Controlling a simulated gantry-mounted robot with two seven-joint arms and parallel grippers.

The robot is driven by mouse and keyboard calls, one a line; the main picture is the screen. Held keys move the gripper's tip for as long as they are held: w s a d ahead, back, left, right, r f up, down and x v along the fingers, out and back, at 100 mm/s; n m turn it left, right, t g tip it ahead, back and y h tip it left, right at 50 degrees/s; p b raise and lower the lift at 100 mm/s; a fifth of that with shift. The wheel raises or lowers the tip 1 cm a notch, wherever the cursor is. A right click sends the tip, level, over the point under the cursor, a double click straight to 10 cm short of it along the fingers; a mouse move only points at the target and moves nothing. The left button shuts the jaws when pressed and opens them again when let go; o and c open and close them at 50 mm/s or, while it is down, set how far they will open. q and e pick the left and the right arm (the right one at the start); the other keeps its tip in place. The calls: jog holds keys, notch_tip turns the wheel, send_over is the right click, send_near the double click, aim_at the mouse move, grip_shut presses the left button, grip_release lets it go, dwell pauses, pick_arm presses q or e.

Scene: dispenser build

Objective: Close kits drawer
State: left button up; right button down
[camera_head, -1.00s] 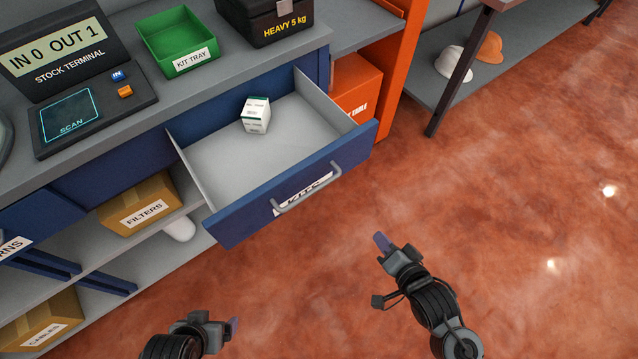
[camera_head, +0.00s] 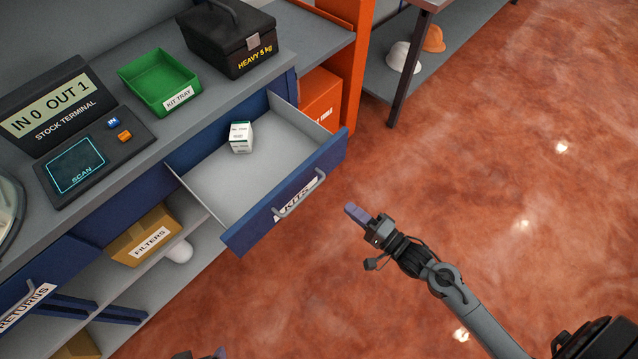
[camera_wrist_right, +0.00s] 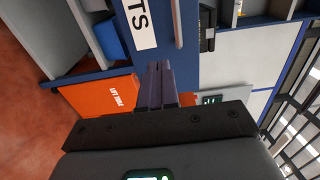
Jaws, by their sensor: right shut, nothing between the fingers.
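The KITS drawer (camera_head: 262,222) is pulled open from the blue and grey bench in the head view. Its blue front carries a KITS label and a grey handle (camera_head: 299,193). A small white and green box (camera_head: 241,138) stands inside it toward the back. My right gripper (camera_head: 356,214) is shut and empty, to the right of the drawer front and apart from it. In the right wrist view the shut fingers (camera_wrist_right: 158,85) point toward the drawer front (camera_wrist_right: 160,30), with its label and handle partly in view. Only a tip of my left gripper (camera_head: 219,353) shows at the bottom edge.
On the bench stand a stock terminal (camera_head: 140,160), a green kit tray (camera_head: 140,70) and a dark heavy box (camera_head: 228,40). A FILTERS carton (camera_head: 144,235) sits on the shelf below. The RETURNS drawer (camera_head: 35,290) is at the lower left. Open floor lies right of the drawer.

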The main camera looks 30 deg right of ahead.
aim_at(312, 179)
jog(key=b+x, duration=0.2)
jog(key=x, duration=0.9)
jog(key=shift+f+b, duration=0.15)
jog(key=shift+b, duration=0.25)
jog(key=shift+w+a, duration=0.2)
jog(key=shift+w, duration=0.3)
